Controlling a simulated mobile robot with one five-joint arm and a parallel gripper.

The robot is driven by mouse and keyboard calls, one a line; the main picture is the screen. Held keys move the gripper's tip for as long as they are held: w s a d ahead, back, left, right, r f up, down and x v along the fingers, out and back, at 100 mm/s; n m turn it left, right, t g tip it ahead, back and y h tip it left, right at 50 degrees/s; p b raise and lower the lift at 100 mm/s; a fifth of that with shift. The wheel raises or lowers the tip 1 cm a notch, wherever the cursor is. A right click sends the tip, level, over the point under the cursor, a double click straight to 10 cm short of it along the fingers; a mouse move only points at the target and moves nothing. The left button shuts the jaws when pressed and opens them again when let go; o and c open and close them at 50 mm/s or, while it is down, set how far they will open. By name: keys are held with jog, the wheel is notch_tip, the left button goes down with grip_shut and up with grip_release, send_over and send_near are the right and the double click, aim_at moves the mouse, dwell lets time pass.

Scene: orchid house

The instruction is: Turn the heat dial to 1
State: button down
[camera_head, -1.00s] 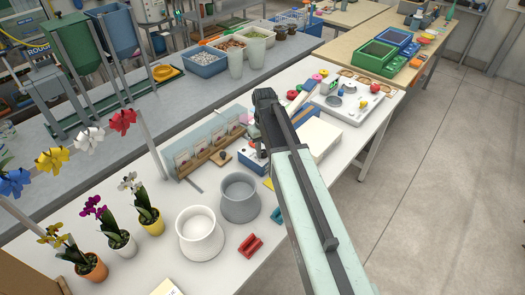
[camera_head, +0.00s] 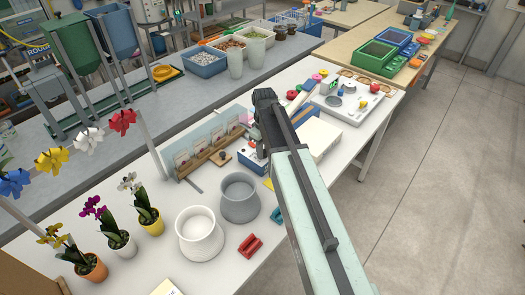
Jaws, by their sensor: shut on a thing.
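My arm reaches from the lower right to a small blue and white box (camera_head: 250,161) on the white table. The box stands at the right end of a wooden rack and is partly covered by my arm. My gripper (camera_head: 262,148) points down at this box and is shut on the heat dial. The dial itself, its numbers and pointer are hidden behind my gripper and arm, so its setting cannot be read.
Left of the box stand a wooden rack (camera_head: 213,155) with cards and a clear panel. Grey (camera_head: 239,205) and white (camera_head: 199,240) pots, a red block (camera_head: 250,245) and potted orchids (camera_head: 148,220) stand nearer. A white tray (camera_head: 350,108) lies beyond my arm.

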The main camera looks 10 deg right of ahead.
jog(key=c, duration=1.1)
grip_release()
notch_tip(320, 180, up, 8)
jog(key=p, duration=0.8)
jog(key=shift+f, duration=0.1)
